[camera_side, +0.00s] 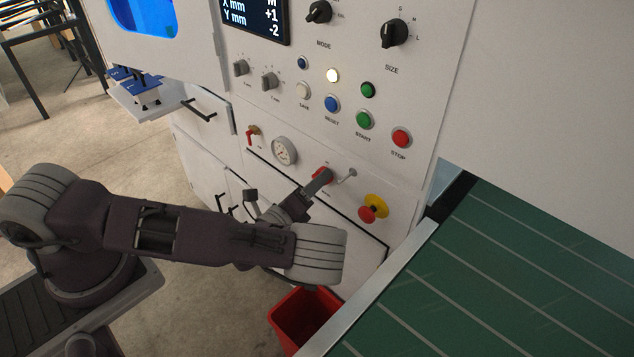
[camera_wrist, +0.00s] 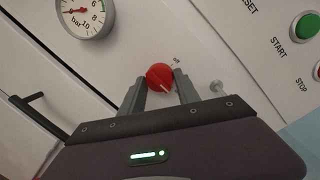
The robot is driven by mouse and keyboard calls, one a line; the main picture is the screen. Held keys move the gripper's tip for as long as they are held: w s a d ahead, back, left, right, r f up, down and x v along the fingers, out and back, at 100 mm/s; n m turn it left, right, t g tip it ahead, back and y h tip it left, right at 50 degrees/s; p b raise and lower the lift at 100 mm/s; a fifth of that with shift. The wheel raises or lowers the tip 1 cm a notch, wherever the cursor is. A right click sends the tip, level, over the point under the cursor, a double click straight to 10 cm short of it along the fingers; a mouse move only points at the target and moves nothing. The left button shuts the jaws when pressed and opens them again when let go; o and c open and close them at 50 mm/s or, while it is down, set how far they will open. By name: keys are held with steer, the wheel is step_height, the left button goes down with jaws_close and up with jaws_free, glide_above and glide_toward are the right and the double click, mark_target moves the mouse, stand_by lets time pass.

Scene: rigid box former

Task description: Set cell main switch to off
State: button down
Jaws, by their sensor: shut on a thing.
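The cell main switch is a red rotary knob with a white pointer line (camera_wrist: 160,77) on the machine's white front panel. In the wrist view it sits between my gripper's fingertips (camera_wrist: 162,86), and my gripper is shut on it. The pointer line runs toward the lower right of that picture. In the side view the red knob (camera_side: 319,175) shows partly behind my gripper (camera_side: 322,178).
A pressure gauge (camera_side: 284,151) and a red-handled valve (camera_side: 253,134) are left of the switch. A small metal key-like part (camera_side: 347,175) and a red-and-yellow emergency stop (camera_side: 373,209) are to its right. A green conveyor (camera_side: 520,270) and red bin (camera_side: 300,315) stand near.

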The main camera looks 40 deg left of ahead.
steer(key=shift+a+r+n+g+h, duration=0.1)
steer(key=shift+n+g+h, duration=0.25)
steer(key=shift+n, duration=2.35)
steer(key=shift+a+r+n+g+h, duration=0.1)
steer(key=shift+n+h, duration=0.4)
steer(key=shift+n, duration=2.2)
steer(key=shift+n+g+h, duration=0.25)
steer(key=shift+n+h, duration=0.2)
steer(key=shift+n, duration=2.25)
steer(key=c, duration=0.9)
jaws_free()
